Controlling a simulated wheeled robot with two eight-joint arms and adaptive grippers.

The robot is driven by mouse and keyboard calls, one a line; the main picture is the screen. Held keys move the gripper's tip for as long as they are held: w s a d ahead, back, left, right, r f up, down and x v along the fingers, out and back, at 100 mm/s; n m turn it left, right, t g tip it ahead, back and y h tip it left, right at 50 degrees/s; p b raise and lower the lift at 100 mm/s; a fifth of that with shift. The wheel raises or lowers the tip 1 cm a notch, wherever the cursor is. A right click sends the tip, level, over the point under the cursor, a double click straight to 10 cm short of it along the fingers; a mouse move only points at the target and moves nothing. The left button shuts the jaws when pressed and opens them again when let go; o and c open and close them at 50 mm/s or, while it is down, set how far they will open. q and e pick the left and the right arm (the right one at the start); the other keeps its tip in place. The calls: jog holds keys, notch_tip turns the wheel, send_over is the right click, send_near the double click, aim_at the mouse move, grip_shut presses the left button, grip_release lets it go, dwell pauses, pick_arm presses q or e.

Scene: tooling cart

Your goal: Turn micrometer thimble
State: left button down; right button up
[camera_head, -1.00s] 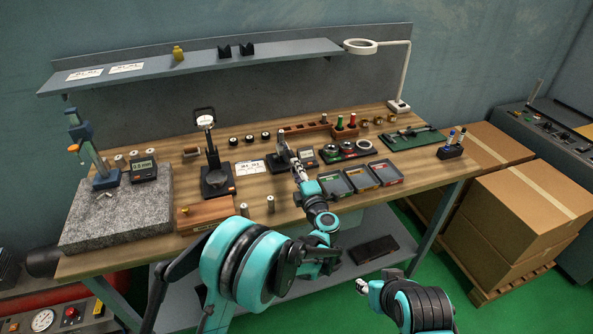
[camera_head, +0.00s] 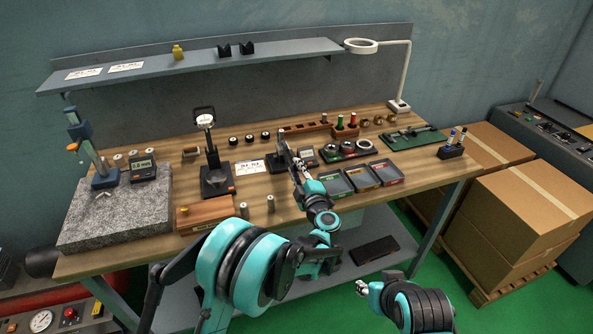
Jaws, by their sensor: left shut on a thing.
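The micrometer (camera_head: 282,148) stands upright in a dark stand near the middle of the bench, behind my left gripper. My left gripper (camera_head: 292,160) reaches over the bench to it and is shut at its thimble. The fingers are small in view and hide the thimble, so its turn cannot be read. My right gripper (camera_head: 362,287) hangs in front of the bench, low at the right, away from everything; its fingers are too small to judge.
Three trays (camera_head: 336,183) lie right of my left wrist. A dial gauge stand (camera_head: 215,180) and a white card (camera_head: 250,167) are to the left. A granite plate (camera_head: 120,215) fills the left end.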

pick_arm(q)
jog(key=m, duration=0.6)
jog(key=shift+b, duration=0.35)
jog(key=m, duration=0.5)
jog(key=shift+m, duration=0.3)
jog(key=c, duration=1.7)
grip_release()
jog(key=v, duration=1.2)
